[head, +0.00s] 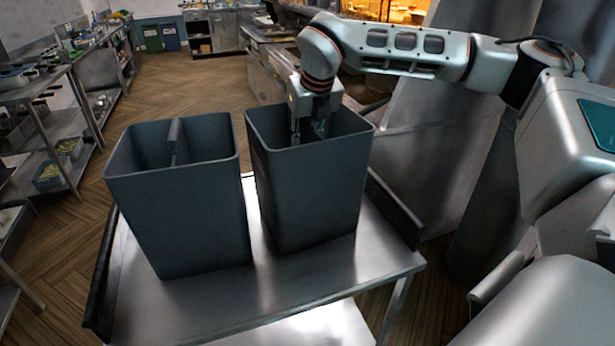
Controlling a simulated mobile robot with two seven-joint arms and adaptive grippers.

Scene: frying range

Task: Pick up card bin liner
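Two tall dark grey open-topped bin liners stand upright side by side on a steel trolley (300,291). No label shows, so I cannot tell which is the card bin liner. The left bin liner (185,220) has a narrow grey upright piece at its far wall. My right gripper (309,132) points down into the mouth of the right bin liner (310,195), near its far side. Its fingertips are partly below the near rim, and I cannot tell whether they are open or shut or touch anything. My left gripper is not in view.
The trolley has dark raised edges at its left and right (393,208). Steel shelves (45,110) with trays line the left. Fryer units (275,65) stand behind the right bin liner. The wooden floor (180,85) beyond the trolley is clear.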

